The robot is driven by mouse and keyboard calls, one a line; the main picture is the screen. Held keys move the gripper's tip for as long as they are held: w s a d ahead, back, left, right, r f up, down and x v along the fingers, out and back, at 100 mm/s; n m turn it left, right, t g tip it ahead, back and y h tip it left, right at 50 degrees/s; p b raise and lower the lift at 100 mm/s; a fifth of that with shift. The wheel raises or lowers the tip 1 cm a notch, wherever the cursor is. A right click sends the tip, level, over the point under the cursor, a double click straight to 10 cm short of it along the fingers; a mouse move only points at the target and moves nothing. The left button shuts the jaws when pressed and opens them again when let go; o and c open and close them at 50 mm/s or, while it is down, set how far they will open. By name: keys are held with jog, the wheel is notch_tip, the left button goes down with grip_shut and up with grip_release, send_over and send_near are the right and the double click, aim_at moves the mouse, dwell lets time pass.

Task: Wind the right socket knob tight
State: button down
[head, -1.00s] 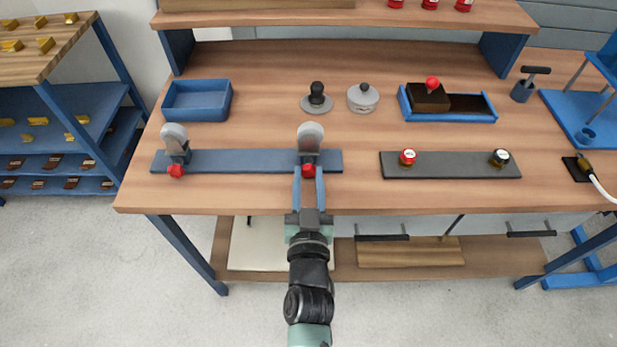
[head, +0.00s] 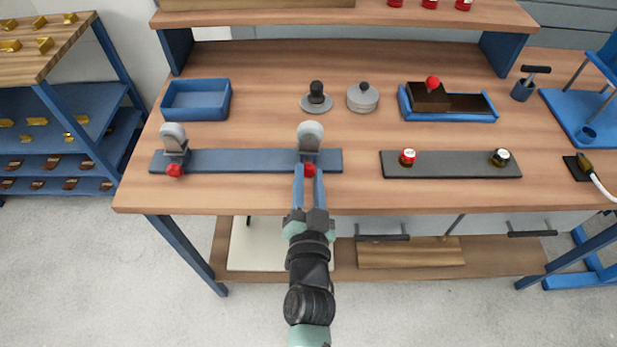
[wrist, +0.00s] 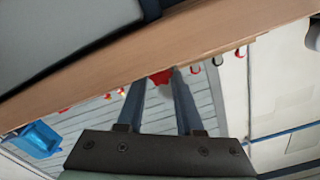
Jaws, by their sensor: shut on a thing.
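The right socket's red knob (head: 309,170) sits at the front of the right grey round-topped fixture (head: 310,135), on the blue-grey strip (head: 240,161). My gripper (head: 309,175) reaches it from the table's front edge, with its two blue fingers shut on the knob's sides. In the wrist view the red knob (wrist: 161,77) shows between the fingertips, mostly hidden by them. The left fixture (head: 174,140) has a like red knob (head: 175,170), with no gripper near it.
A dark strip (head: 450,171) with a red-topped knob (head: 408,157) and a black knob (head: 500,157) lies to the right. Behind stand a blue bin (head: 196,113), a black-handled stamp (head: 317,97) and a grey lidded pot (head: 363,97). The table front between the strips is clear.

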jog(key=shift+m, duration=0.6)
jog(key=c, duration=0.5)
grip_release()
jog(key=shift+c, duration=0.2)
jog(key=s, duration=1.3)
jog(key=shift+b, duration=0.45)
